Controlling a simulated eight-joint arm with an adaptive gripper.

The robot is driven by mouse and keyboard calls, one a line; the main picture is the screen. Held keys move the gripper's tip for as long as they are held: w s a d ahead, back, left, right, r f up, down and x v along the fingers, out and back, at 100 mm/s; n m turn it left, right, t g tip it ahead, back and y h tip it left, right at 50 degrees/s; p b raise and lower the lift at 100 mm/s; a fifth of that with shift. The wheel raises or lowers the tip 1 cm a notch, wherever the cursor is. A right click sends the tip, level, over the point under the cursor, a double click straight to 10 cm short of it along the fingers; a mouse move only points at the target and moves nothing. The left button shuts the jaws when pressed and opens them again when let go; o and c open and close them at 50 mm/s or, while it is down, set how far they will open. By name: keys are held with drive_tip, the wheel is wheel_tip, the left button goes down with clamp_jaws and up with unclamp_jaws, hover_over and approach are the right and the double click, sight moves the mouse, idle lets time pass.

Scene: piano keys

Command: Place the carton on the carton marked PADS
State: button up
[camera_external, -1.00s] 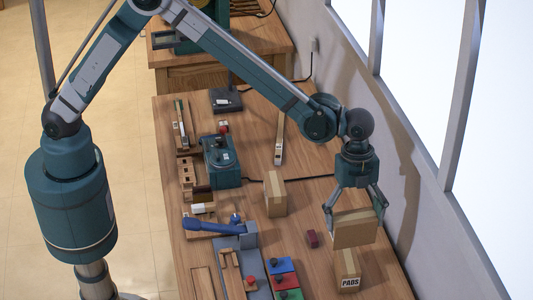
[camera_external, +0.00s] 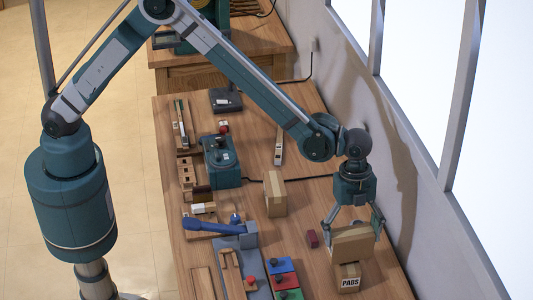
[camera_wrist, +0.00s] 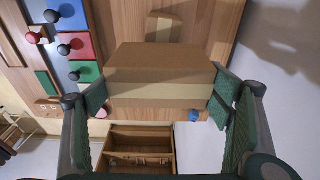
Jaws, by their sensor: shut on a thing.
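A tan carton (camera_external: 352,245) is held between the fingers of my gripper (camera_external: 354,230), which is shut on its two sides. The carton marked PADS (camera_external: 348,282) stands on the table directly below it, with its label facing the camera. The held carton hides most of the PADS carton's top. Its lower edge appears at or just above that top; I cannot tell if they touch. In the wrist view the held carton (camera_wrist: 160,75) sits level between the finger pads.
Another carton (camera_external: 275,194) stands upright to the left and farther back. Blue, red and green knobbed blocks (camera_external: 285,281) are to the left. The wall (camera_external: 395,150) runs close on the right.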

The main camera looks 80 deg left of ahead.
drive_tip(key=shift+f, duration=0.6)
drive_tip(key=shift+f, duration=0.15)
drive_tip(key=o, duration=1)
drive_tip(key=r, duration=0.4)
drive_tip(key=a+r, duration=0.1)
drive_tip(key=r, duration=0.7)
drive_tip(key=shift+a+b, duration=0.35)
drive_tip(key=shift+a, duration=0.05)
drive_tip(key=shift+r, duration=0.1)
